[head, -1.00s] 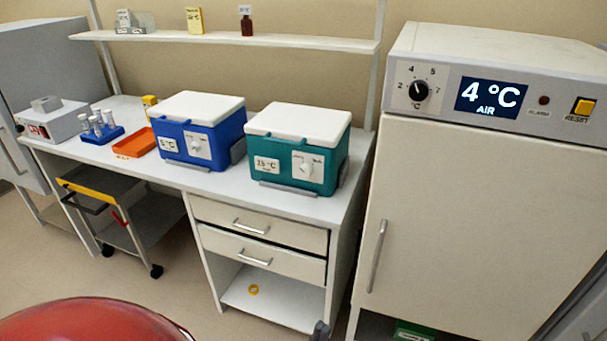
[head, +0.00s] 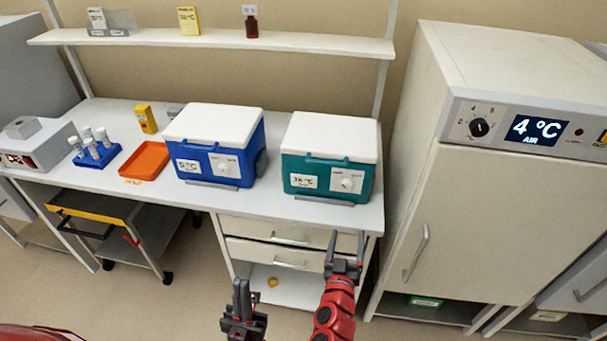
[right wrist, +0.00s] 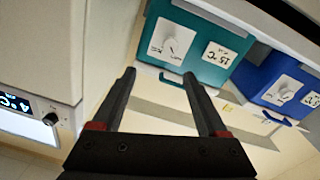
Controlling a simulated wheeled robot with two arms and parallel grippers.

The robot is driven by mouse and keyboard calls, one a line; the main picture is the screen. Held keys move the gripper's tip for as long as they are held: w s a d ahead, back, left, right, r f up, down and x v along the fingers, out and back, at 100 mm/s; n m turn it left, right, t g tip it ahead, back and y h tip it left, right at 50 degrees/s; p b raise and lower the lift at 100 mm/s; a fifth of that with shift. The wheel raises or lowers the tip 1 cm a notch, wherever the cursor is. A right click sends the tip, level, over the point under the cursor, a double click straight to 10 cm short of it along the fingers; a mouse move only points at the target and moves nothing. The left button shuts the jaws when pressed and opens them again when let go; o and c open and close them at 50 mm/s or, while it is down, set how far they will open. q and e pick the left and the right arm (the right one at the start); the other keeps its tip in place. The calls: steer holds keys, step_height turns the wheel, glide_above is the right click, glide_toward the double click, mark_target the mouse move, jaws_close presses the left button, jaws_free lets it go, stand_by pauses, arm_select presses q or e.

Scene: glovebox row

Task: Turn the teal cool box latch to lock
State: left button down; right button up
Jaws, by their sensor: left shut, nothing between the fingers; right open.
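The teal cool box (head: 318,186) with a white lid stands on the bench, lid closed. Its white round latch knob (head: 347,183) sits on a pale plate at the right of its front, beside a temperature label. The right wrist view shows the box upside down (right wrist: 207,22) with the knob (right wrist: 170,45). My right gripper (head: 344,245) is open and empty, below and in front of the box, apart from it. It also shows in the right wrist view (right wrist: 160,77). My left gripper (head: 241,300) is shut and empty, lower and further left.
A blue cool box (head: 214,150) stands left of the teal one. An orange tray (head: 147,160) and a blue tube rack (head: 97,155) lie further left. A white cabinet (head: 455,210) with a display stands at right. Drawers (head: 275,257) lie below the bench.

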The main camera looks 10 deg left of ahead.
steer(key=a, duration=0.2)
steer(key=y+p, duration=0.1)
steer(key=p, duration=0.2)
glide_toward(346, 188)
steer(key=shift+n, duration=0.3)
steer(key=w, duration=0.6)
steer(key=shift+w+a+r, duration=0.15)
steer(key=shift+a+r, duration=0.05)
steer(key=shift+r, duration=0.1)
steer(key=shift+w+f, duration=0.1)
steer(key=shift+w, duration=0.75)
steer(key=shift+w+d, duration=0.1)
steer(key=shift+w, duration=0.2)
jaws_close()
